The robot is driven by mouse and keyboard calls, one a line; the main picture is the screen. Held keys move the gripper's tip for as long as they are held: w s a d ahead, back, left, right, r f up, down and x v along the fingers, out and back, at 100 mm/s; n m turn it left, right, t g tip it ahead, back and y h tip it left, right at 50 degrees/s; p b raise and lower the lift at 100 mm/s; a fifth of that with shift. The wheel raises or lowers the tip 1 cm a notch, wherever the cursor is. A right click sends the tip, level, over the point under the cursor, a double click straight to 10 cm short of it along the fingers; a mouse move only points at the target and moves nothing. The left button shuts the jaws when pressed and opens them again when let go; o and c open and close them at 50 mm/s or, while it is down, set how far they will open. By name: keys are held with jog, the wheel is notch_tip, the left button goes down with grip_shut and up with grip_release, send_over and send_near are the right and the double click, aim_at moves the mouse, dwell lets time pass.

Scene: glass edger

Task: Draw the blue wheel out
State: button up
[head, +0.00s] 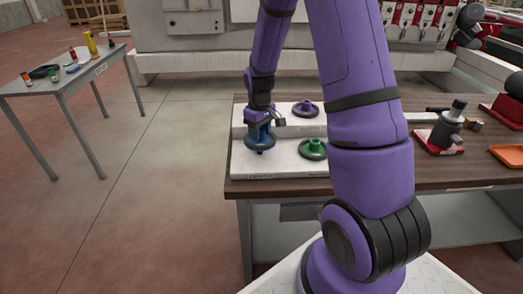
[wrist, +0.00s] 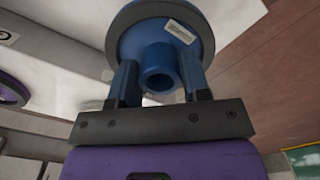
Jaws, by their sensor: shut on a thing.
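The blue wheel (head: 260,140) is at the left side of a white stepped rack (head: 285,168) on the workbench. My gripper (head: 262,119) is at it from above. In the wrist view the blue wheel (wrist: 201,34) shows a round rim, a pale label and a hollow hub. The two dark fingers of my gripper (wrist: 158,82) are shut on either side of that hub. A purple wheel (head: 306,108) and a green wheel (head: 313,149) sit on the rack to the right of the blue one. I cannot tell whether the blue wheel touches the rack.
The brown workbench (head: 450,173) also bears a dark grey device on a red base (head: 440,140) and an orange tray (head: 508,156) at the right. A grey side table (head: 75,79) with small items stands at the left. The floor between them is clear.

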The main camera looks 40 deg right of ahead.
jog(key=shift+r, duration=1)
jog(key=shift+r, duration=0.1)
jog(key=shift+r, duration=1.9)
